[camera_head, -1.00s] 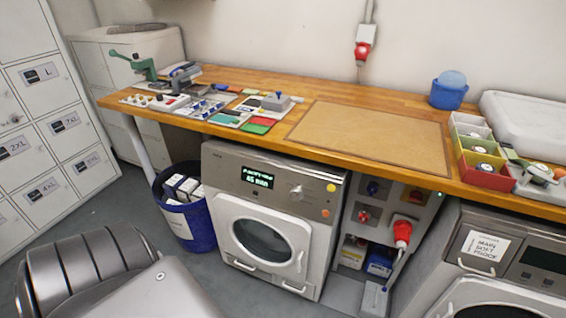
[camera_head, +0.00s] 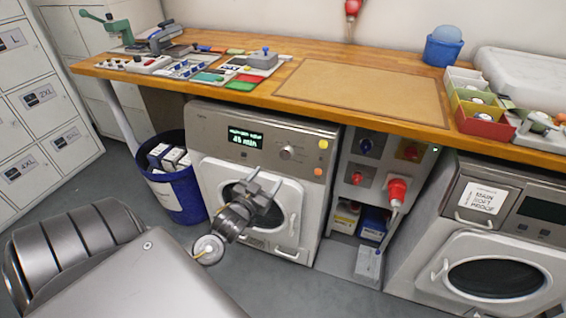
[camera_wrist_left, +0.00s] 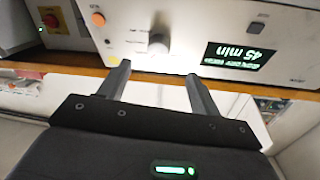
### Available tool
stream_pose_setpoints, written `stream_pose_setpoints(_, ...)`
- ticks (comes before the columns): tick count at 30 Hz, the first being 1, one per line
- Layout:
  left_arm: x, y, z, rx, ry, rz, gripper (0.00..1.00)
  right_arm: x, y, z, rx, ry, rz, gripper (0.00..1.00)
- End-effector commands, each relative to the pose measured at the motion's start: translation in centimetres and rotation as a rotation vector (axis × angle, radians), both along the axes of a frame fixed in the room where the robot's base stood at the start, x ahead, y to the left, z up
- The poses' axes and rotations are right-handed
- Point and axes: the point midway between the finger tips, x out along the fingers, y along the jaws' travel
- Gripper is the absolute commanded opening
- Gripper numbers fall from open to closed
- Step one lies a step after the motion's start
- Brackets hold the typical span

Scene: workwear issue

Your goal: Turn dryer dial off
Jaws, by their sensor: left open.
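The dryer (camera_head: 205,130) stands under the bench, a white and grey machine with a round door. Its lit green display (camera_head: 245,138) reads "45 min" in the left wrist view (camera_wrist_left: 240,55). The round grey dial (camera_head: 287,153) sits right of the display; in the left wrist view the dial (camera_wrist_left: 158,44) is ahead of the fingers. My left gripper (camera_head: 266,178) is open and empty in front of the dryer door, below the dial. In the left wrist view its two fingers (camera_wrist_left: 157,82) point towards the panel, apart from the dial. My right gripper is not in view.
A wooden bench (camera_head: 300,68) overhangs the dryer. A blue bin (camera_head: 180,195) stands left of it. A socket panel with a red plug (camera_head: 397,188) is to its right, then a second machine (camera_head: 500,235). An orange button (camera_head: 318,171) is near the dial.

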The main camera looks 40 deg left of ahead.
Motion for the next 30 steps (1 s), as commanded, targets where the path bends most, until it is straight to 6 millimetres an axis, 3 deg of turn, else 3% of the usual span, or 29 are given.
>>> stream_pose_setpoints(8, 0.8, 0.0, 0.9, -0.002, -0.02, -0.004, 0.64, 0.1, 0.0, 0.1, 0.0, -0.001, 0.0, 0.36)
stream_pose_setpoints(21, 8.1, 1.7, 0.9, -0.001, -0.019, -0.003, 0.64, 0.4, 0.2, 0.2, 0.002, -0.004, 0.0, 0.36)
stream_pose_setpoints(30, 10.5, 2.2, 0.8, -0.002, -0.017, -0.004, 0.64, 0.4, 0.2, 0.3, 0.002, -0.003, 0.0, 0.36)
